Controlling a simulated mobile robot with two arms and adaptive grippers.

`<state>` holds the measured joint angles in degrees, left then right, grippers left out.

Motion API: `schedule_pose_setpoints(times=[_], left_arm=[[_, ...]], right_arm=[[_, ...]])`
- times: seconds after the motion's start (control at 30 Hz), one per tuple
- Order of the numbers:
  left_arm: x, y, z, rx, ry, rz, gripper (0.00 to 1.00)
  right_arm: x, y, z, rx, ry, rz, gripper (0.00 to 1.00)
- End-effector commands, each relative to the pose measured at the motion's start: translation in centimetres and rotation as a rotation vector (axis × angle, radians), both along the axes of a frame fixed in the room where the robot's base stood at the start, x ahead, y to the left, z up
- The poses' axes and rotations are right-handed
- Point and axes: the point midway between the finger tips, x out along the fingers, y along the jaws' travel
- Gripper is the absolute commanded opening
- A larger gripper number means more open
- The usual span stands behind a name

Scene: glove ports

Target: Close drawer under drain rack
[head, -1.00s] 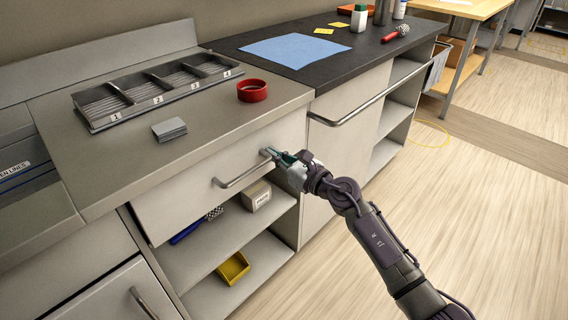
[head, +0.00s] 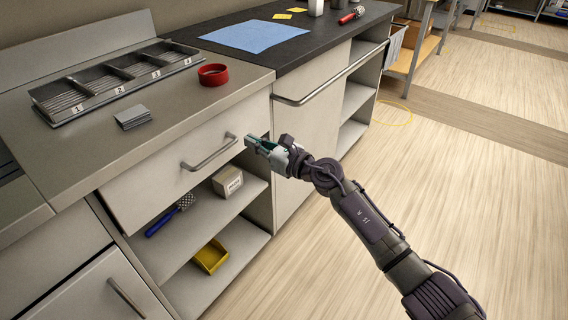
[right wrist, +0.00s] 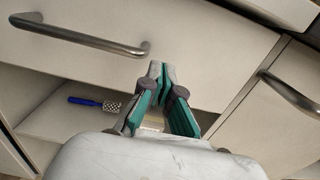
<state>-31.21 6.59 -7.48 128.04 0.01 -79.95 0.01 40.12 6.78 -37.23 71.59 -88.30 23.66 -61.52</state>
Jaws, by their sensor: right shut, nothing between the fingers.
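The drain rack (head: 118,88) is a grey tray with numbered compartments on the metal counter. Below it is the pale drawer (head: 150,188) with a bar handle (head: 210,154). The drawer front looks roughly in line with the cabinet; I cannot tell if a small gap remains. In the right wrist view the handle (right wrist: 85,36) is left of the fingertips and the drawer front (right wrist: 205,50) lies behind them. My right gripper (head: 250,143) is shut and empty, just right of the handle and apart from it. My left gripper is out of view.
Below the drawer, open shelves hold a small box (head: 227,181), a blue-handled tool (head: 170,215) and a yellow bin (head: 211,257). A red ring (head: 213,74) and a grey stack (head: 133,117) sit on the counter. A long rail (head: 325,85) fronts the neighbouring cabinet. Floor at right is clear.

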Motion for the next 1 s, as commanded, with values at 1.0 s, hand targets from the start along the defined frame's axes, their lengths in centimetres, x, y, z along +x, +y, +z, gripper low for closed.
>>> schedule_pose_setpoints(times=[1.0], left_arm=[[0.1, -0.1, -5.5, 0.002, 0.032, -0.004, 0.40]], right_arm=[[-6.5, -13.3, -2.1, 0.708, 0.440, -0.295, 0.00]])
